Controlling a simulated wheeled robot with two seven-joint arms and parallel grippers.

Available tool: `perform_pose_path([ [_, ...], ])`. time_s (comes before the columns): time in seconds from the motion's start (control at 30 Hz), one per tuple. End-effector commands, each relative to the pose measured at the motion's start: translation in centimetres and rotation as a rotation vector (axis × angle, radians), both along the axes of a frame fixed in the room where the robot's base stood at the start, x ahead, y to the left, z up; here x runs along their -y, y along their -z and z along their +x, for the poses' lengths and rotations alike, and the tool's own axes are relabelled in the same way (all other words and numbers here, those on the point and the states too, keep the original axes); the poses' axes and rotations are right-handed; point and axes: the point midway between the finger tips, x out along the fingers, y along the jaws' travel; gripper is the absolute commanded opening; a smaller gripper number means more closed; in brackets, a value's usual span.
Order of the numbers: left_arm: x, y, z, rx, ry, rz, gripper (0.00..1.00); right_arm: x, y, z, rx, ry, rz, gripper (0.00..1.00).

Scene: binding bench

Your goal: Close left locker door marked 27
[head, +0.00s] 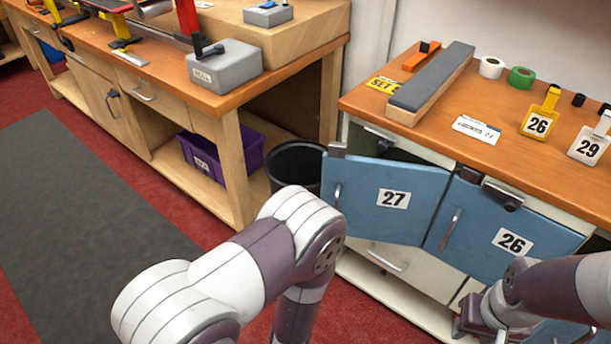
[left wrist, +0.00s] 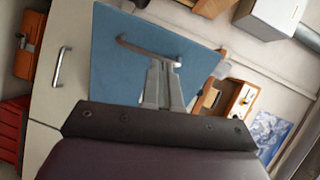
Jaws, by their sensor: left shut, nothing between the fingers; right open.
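The blue locker door marked 27 (head: 365,200) stands ajar in the head view. Its handle (head: 337,195) is near its left edge, and a gap to the pale cabinet shows above it. My left gripper is hidden in the head view behind my own arm. In the left wrist view my left gripper (left wrist: 165,66) is shut and empty, its fingertips at the bar handle of a blue panel (left wrist: 112,70). No number shows there, and contact is unclear. My right gripper (head: 480,322) is open at the lower right, below door 26.
Blue door 26 (head: 490,235) is right of door 27 and also looks partly open. The bench top (head: 455,100) above holds a long block, tape rolls and numbered tags. A black bin (head: 292,160) stands left of door 27.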

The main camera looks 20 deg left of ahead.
Motion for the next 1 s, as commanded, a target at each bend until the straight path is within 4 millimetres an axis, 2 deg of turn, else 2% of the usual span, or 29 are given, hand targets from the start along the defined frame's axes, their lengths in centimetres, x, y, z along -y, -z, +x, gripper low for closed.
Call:
perform_pose_path([
  [0.03,0.0,-1.4,0.2,0.060,0.005,0.062,0.00,0.0,-0.1,0.0,0.000,0.000,0.000,0.43],
  [0.13,0.1,-3.0,0.4,0.125,0.014,0.162,0.00,0.0,0.0,-0.1,-0.001,0.000,0.000,0.43],
  [0.27,0.0,-3.0,1.4,0.124,0.014,0.183,0.00,0.0,0.2,-0.1,-0.001,0.000,0.000,0.43],
  [0.33,-0.2,-2.9,2.6,0.125,0.013,0.182,0.00,0.0,0.4,-0.1,-0.001,0.000,0.000,0.43],
  [0.6,-0.9,-2.8,8.5,0.124,0.015,0.181,0.00,0.0,1.6,-0.1,-0.001,0.000,0.000,0.43],
  [0.8,-1.3,-2.7,12.2,0.123,0.015,0.180,0.00,0.0,2.4,-0.1,-0.001,0.000,0.000,0.43],
  [1.0,-1.5,-2.8,14.0,0.120,0.017,0.180,0.00,0.0,2.7,-0.1,-0.001,0.000,0.000,0.43],
])
